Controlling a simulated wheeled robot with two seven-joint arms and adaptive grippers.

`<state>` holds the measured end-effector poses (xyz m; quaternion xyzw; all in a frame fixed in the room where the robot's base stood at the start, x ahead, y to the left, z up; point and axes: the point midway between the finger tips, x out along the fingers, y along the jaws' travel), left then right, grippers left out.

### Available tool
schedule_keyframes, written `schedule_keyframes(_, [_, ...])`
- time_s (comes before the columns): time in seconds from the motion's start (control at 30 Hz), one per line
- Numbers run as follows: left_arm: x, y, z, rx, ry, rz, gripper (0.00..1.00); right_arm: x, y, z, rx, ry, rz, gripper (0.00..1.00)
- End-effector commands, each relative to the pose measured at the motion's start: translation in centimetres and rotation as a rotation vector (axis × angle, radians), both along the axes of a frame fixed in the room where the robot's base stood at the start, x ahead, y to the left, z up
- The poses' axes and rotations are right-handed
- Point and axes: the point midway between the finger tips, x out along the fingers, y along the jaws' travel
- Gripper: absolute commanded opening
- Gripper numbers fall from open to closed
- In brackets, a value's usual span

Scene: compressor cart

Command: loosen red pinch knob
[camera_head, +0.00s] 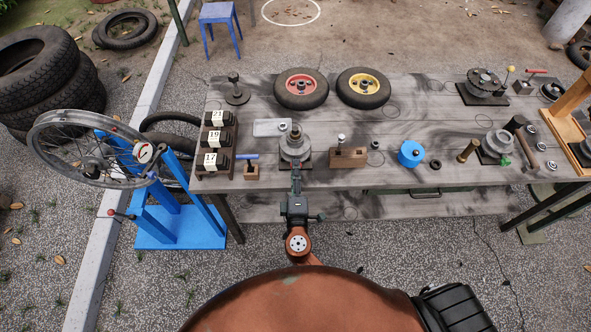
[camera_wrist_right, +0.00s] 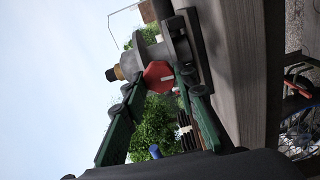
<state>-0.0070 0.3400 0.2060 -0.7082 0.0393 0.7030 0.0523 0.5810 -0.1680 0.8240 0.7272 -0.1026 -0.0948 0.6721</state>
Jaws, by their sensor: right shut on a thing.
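The red pinch knob (camera_wrist_right: 158,76), many-sided with a pale mark on its face, shows in the right wrist view on the side of a grey metal body with a brass and black fitting (camera_wrist_right: 122,70). My right gripper (camera_wrist_right: 161,84) has its two green fingers on either side of the knob, shut on it. In the head view my right gripper (camera_head: 296,180) reaches from below to the front of the grey round device (camera_head: 295,147) on its dark base. My left gripper is not in view.
The device stands on a grey plank table (camera_head: 240,100). A block with number tags (camera_head: 216,140) and a small wooden holder with a blue-handled tool (camera_head: 250,170) are to its left. A wooden block (camera_head: 348,157) and a blue round part (camera_head: 410,153) are to its right.

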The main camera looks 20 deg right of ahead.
Motion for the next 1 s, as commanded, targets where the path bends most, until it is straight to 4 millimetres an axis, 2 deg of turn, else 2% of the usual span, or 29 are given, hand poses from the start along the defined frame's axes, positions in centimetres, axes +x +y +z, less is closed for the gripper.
schedule_keyframes(0.27, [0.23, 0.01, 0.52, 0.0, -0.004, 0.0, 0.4, -0.01, 0.15, -0.01, -0.078, 0.023, 0.003, 0.02])
schedule_keyframes(0.73, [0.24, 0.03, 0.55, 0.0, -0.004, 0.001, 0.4, -0.02, 0.16, -0.11, -0.092, 0.027, 0.003, 0.02])
schedule_keyframes(0.77, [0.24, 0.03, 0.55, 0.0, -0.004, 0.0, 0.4, -0.02, 0.16, -0.11, -0.092, 0.027, 0.003, 0.27])
schedule_keyframes(1.0, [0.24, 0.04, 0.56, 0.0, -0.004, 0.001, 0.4, -0.02, 0.07, -0.08, -0.091, 0.027, 0.002, 0.44])
